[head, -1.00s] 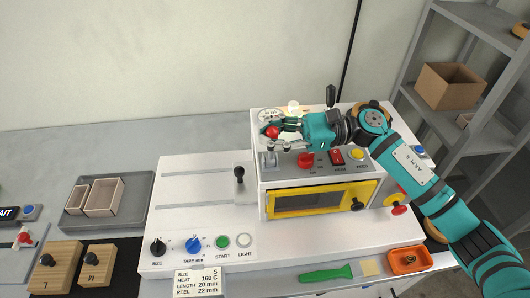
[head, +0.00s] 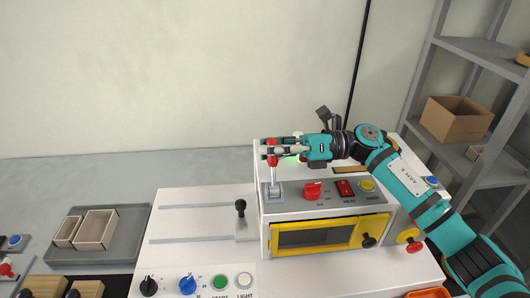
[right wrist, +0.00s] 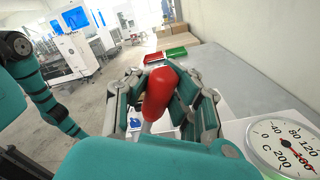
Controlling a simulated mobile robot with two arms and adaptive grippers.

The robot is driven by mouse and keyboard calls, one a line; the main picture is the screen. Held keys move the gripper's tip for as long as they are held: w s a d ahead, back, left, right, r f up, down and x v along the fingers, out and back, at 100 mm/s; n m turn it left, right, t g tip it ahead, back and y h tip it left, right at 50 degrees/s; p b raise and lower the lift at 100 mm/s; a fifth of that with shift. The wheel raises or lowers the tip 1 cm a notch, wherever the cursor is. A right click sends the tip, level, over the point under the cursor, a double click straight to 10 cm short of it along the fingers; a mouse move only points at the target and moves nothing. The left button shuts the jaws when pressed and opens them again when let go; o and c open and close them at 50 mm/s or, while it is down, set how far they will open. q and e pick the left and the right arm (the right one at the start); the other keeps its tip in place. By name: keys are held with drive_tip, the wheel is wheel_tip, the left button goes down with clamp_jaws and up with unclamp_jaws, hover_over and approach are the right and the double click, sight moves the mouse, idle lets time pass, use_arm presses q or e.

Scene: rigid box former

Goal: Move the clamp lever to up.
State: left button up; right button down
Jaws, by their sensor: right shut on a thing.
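The clamp lever (head: 273,177) stands on a grey base plate at the left front of the white machine's top. Its shaft points up in the head view, with a red grip at its upper end. My right gripper (head: 272,153) comes in from the right and is shut on the red grip. In the right wrist view the red grip (right wrist: 158,93) sits between the fingers, which hide part of it. My left gripper is not in view.
A red knob (head: 313,190), a red switch (head: 345,188) and a yellow button (head: 367,185) lie right of the lever. A yellow-framed window (head: 330,234) is below. A black-knobbed slider (head: 240,209) stands left. A dial gauge (right wrist: 288,147) shows in the right wrist view.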

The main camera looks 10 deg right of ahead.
drive_tip(key=shift+w+d+m, duration=0.25)
drive_tip(key=shift+d+m, duration=0.05)
drive_tip(key=c, duration=1.7)
unclamp_jaws()
drive_tip(key=shift+d, duration=0.1)
drive_tip(key=shift+c, duration=0.2)
drive_tip(key=o, duration=0.6)
drive_tip(key=shift+d, duration=0.5)
drive_tip(key=shift+a, duration=0.35)
drive_tip(key=shift+s+a, duration=0.1)
drive_tip(key=shift+d, duration=0.2)
drive_tip(key=d, duration=1.2)
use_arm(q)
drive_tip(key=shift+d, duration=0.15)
use_arm(e)
drive_tip(key=shift+a, duration=0.1)
